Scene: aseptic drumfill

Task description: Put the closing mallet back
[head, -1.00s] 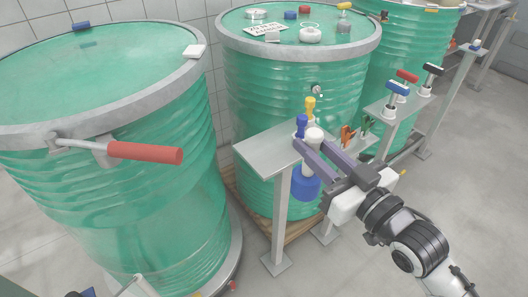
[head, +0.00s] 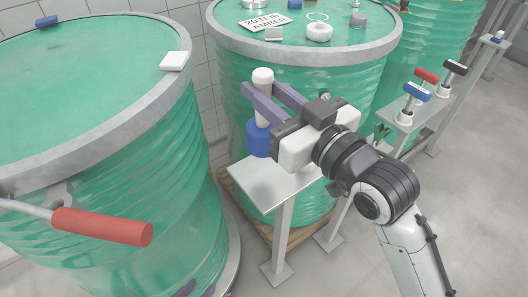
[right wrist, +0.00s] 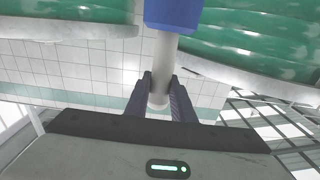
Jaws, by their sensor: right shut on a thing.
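The mallet with a blue head (head: 260,138) and a white handle is held by my right gripper (head: 264,91). Its head points down and its handle top sticks up above the fingers. It is above and apart from the narrow grey shelf (head: 262,186), close to the middle green drum. In the right wrist view, the fingers (right wrist: 160,84) close on the white handle, with the blue head (right wrist: 173,13) at the top edge. Small purple tips of my left gripper (head: 196,290) show at the bottom edge of the head view; their opening is unclear.
The near drum (head: 110,150) with a red-handled lever (head: 103,226) stands at left. The middle drum (head: 300,75) has small parts and a label on its lid. Blue (head: 417,92), red (head: 426,75) and black (head: 455,67) handled tools stand further along the shelf.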

